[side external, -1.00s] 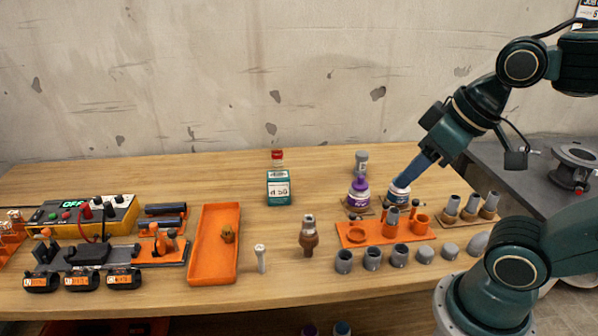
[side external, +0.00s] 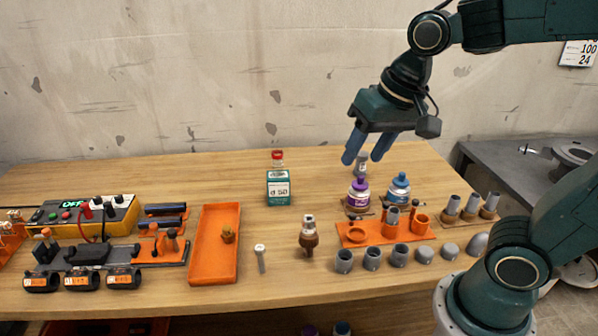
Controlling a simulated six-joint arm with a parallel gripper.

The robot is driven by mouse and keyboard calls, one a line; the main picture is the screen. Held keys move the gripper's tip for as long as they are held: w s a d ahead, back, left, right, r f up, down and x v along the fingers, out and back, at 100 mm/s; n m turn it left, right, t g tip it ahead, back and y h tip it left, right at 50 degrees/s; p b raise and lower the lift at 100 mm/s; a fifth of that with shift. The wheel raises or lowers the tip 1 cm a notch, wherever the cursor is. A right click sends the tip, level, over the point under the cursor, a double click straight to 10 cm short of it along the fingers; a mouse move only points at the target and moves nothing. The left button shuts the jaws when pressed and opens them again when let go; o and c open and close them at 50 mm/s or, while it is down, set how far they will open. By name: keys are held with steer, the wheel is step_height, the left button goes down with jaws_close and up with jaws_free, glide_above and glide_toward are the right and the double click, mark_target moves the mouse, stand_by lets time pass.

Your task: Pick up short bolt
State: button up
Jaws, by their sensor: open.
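A pale bolt-like piece with a wide head and thin shank (side external: 261,258) stands on the table near the front edge, just right of the orange tray. It looks like the short bolt, but it is too small to be sure. My gripper (side external: 363,159) is open and empty, fingers pointing down. It hangs above the back right of the table, well right of and above that piece.
An orange tray (side external: 206,270) holds a small brown piece. A brown fitting (side external: 309,240) stands right of the bolt. Purple (side external: 358,194) and blue (side external: 398,190) bottles, an orange holder (side external: 375,237) and several grey caps fill the right. A teal-labelled bottle (side external: 278,188) stands behind.

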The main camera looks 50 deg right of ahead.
steer(key=w+a+f+m+g, duration=0.1)
steer(key=w+a+f+m, duration=0.15)
steer(key=w, duration=0.25)
steer(key=w+a+f+m+g, duration=0.1)
steer(key=w+f+m, duration=0.1)
steer(key=w+m, duration=0.3)
steer(key=m+g, duration=0.2)
steer(key=m, duration=0.3)
glide_above(260, 247)
step_height(260, 247, down, 11)
steer(key=shift+w+f, duration=0.1)
steer(key=shift+f, duration=4.25)
steer(key=shift+f, duration=2.6)
jaws_close()
